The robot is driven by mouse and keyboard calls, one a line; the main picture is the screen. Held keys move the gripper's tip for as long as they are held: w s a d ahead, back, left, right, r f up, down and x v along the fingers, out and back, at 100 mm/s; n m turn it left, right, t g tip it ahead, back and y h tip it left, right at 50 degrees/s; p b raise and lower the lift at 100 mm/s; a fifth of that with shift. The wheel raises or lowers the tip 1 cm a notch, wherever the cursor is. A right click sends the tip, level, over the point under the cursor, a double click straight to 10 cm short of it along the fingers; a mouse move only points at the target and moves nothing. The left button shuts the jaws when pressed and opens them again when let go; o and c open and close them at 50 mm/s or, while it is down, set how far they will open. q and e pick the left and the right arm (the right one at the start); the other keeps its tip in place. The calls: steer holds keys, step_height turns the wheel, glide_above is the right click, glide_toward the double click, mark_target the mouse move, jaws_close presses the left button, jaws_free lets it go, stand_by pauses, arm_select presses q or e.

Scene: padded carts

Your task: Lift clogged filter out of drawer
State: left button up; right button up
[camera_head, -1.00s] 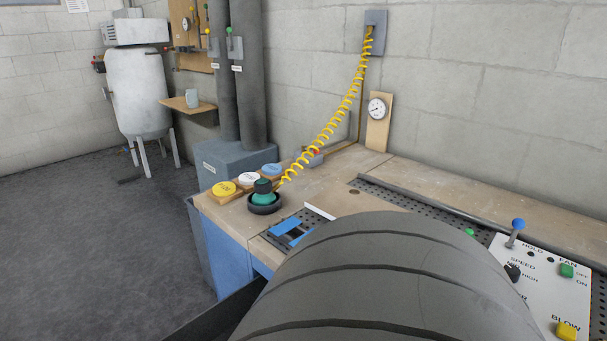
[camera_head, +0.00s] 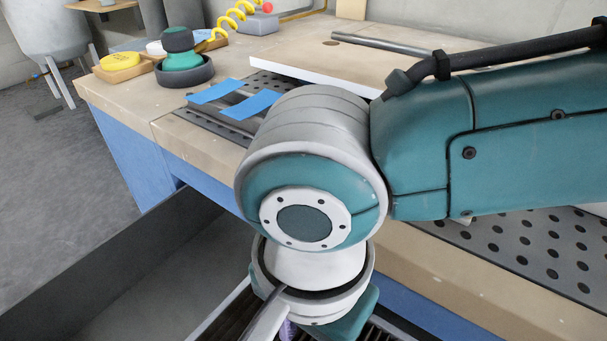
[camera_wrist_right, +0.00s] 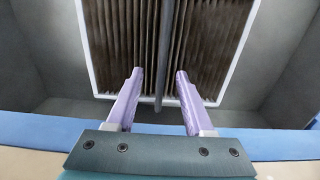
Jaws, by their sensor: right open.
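The clogged filter (camera_wrist_right: 204,45) has brown, dirty pleats in a white frame and lies in the grey open drawer (camera_wrist_right: 41,75). A grey bar (camera_wrist_right: 163,45) runs down the filter's middle. My right gripper (camera_wrist_right: 160,73) is open, its two purple fingers pointing at the filter, with the bar's near end between the fingertips in the picture. I cannot tell whether the fingers touch it. In the head view, my right wrist hides most of the filter; a piece of its pleats shows at the bottom. The drawer (camera_head: 128,283) shows at lower left. My left gripper is not in view.
The wooden bench (camera_head: 130,95) stands behind the drawer, with a blue front. A perforated plate (camera_head: 540,250) lies right.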

step_height(320, 180, down, 2)
steer(key=shift+s+b, duration=0.1)
steer(key=shift+b, duration=0.2)
steer(key=f+b, duration=0.2)
steer(key=f, duration=0.1)
steer(key=f+b, duration=0.1)
steer(key=f, duration=0.1)
steer(key=shift+a, duration=0.3)
steer(key=shift+c, duration=0.3)
steer(key=c, duration=0.7)
jaws_close()
